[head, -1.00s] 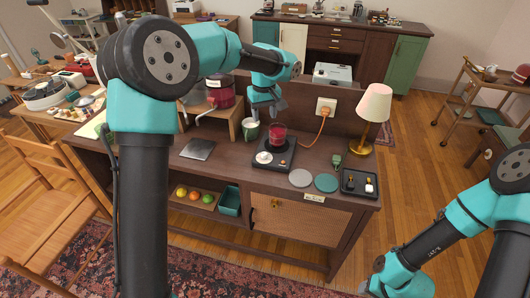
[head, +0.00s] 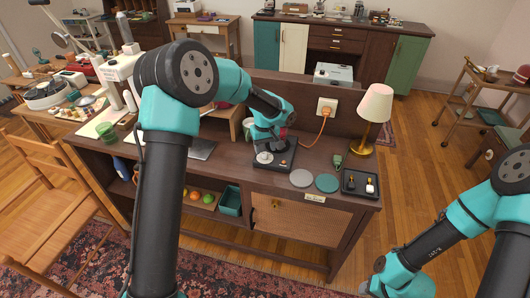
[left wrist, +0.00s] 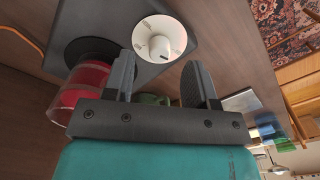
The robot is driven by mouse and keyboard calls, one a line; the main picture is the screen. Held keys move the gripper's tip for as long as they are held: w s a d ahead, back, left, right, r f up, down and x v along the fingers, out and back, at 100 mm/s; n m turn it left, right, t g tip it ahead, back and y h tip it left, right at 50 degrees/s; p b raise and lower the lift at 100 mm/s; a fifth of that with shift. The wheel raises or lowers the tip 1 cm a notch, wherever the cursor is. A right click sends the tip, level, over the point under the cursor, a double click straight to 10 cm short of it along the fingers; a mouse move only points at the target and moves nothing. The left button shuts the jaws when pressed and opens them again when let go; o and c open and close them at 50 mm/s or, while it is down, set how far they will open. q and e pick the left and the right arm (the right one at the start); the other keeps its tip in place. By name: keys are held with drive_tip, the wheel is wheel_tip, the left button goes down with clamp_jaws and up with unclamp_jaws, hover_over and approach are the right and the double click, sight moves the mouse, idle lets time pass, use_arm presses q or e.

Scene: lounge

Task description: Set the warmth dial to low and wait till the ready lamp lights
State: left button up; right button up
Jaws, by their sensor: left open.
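The dark warmer (head: 287,160) stands on the desk. My left gripper (head: 268,146) is over the warmer. In the left wrist view its open fingers (left wrist: 162,78) straddle the dial's line with nothing between them. I cannot make out a lit lamp. My right gripper is out of view.
A lamp (head: 375,108) and a black tray (head: 361,184) stand at the desk's right. A grey disc (head: 301,178) and a green disc (head: 326,183) lie right of the warmer. An orange cord (head: 322,128) runs behind it to the socket.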

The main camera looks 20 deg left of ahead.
sight(265, 155)
use_arm(q)
drive_tip(key=shift+f, duration=1.4)
drive_tip(key=shift+c, duration=0.2)
drive_tip(key=c, duration=0.9)
